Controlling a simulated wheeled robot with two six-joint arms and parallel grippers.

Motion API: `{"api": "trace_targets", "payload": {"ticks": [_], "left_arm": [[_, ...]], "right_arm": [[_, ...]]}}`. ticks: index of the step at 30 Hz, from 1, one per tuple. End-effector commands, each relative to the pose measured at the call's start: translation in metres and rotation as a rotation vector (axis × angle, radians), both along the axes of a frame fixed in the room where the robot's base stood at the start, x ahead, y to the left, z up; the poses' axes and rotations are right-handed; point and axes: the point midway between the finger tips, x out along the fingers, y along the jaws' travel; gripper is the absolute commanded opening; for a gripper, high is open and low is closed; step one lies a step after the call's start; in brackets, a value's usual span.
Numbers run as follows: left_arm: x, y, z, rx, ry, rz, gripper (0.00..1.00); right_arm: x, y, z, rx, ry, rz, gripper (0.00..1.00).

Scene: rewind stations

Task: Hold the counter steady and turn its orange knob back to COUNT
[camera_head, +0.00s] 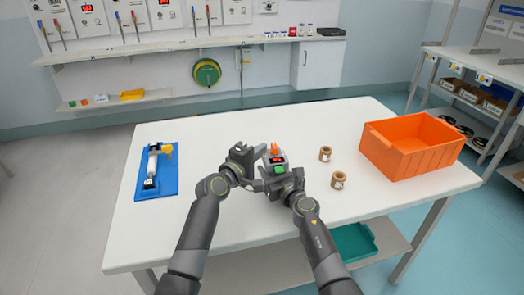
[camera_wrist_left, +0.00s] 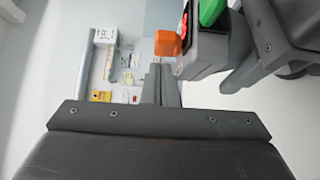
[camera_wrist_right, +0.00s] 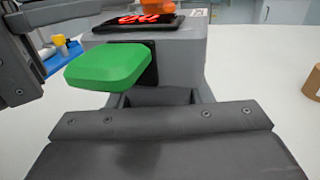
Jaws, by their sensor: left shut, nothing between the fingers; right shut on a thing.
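The counter (camera_head: 284,161) is a small grey box above the middle of the white table, with a red-digit display and a green button (camera_wrist_right: 108,66). Its orange knob (camera_head: 275,149) is at its back; the knob also shows in the left wrist view (camera_wrist_left: 167,43). My right gripper (camera_head: 281,179) is shut on the counter's near side, below the green button. My left gripper (camera_head: 258,155) is shut and empty at the counter's left. In the left wrist view its closed fingertips are close to the knob; I cannot tell whether they touch. The knob's marks are unreadable.
Two brown cylinders (camera_head: 325,154) (camera_head: 338,180) stand right of the counter. An orange crate (camera_head: 412,160) is at the table's right. A blue board (camera_head: 168,179) with a white-and-yellow device lies at the left. The table (camera_head: 222,127) is clear behind the grippers.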

Motion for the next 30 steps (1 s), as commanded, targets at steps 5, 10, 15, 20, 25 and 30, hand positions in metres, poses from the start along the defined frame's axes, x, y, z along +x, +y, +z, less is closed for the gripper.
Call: {"api": "trace_targets", "payload": {"ticks": [5, 10, 15, 20, 25, 30], "left_arm": [[0.0016, -0.0075, 0.0001, 0.002, -0.001, 0.0, 0.0], [0.0017, -0.0076, 0.0, 0.002, -0.001, 0.0, 0.0], [0.0017, -0.0076, 0.0, 0.001, -0.001, -0.001, 0.0], [0.0029, -0.0085, -0.0005, 0.002, 0.002, -0.019, 0.0], [0.0046, -0.0103, -0.0015, 0.003, 0.006, -0.058, 0.0], [0.007, -0.0131, -0.0016, 0.003, 0.008, -0.117, 0.0]], "right_arm": [[-0.0002, -0.0005, -0.0015, -0.001, 0.002, -0.001, 0.18], [-0.0002, -0.0005, -0.0015, -0.001, 0.002, -0.001, 0.18], [-0.0002, -0.0005, -0.0015, -0.001, 0.002, -0.001, 0.18], [-0.0003, -0.0004, -0.0015, -0.001, 0.002, -0.001, 0.18], [-0.0003, -0.0003, -0.0015, -0.001, 0.002, 0.0, 0.18], [-0.0005, 0.0004, -0.0013, -0.002, 0.001, 0.001, 0.18]]}}
